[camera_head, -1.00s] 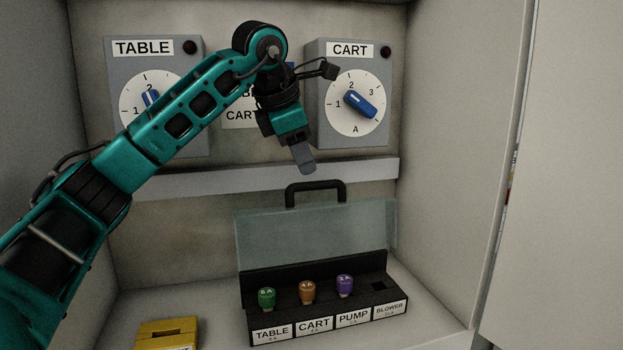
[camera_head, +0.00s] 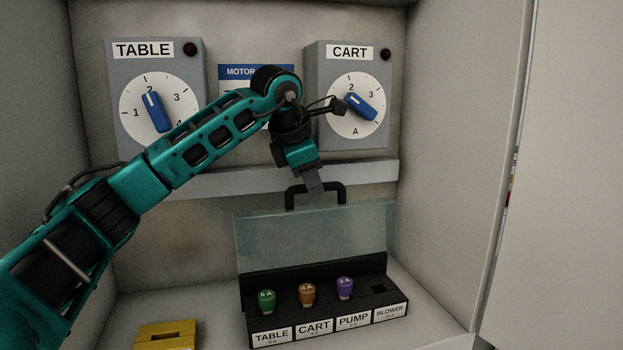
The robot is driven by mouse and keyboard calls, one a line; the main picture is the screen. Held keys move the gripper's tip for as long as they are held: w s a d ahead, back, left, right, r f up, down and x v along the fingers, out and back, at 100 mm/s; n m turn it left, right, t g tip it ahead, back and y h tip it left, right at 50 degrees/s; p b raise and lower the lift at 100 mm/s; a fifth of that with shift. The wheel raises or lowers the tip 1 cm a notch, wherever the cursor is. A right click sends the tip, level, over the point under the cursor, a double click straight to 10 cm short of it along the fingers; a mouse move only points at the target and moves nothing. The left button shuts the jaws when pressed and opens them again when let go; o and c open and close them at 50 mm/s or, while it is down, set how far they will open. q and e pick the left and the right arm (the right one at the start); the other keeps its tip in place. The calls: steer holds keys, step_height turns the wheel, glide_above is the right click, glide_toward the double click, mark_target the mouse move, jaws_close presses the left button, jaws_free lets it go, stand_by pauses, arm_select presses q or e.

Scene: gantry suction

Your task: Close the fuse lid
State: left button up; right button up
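The fuse box (camera_head: 262,341) stands on the cabinet floor. Its clear lid (camera_head: 315,240) stands raised at the back, with a black handle (camera_head: 344,190) on its top edge. Green, orange and purple fuses sit in the TABLE, CART and PUMP slots; the BLOWER slot looks empty. My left gripper (camera_head: 314,184) points down at the lid handle and overlaps it in the picture. I cannot tell whether it touches the handle, nor whether its fingers are open or shut. My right gripper is not in view.
A TABLE dial panel (camera_head: 120,75) and a CART dial panel (camera_head: 380,75) are on the back wall, above a grey ledge (camera_head: 375,172). A yellow block (camera_head: 165,332) lies left of the fuse box. The cabinet's right wall (camera_head: 460,150) bounds the space.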

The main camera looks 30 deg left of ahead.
arm_select(q)
jaws_close()
stand_by(0.4)
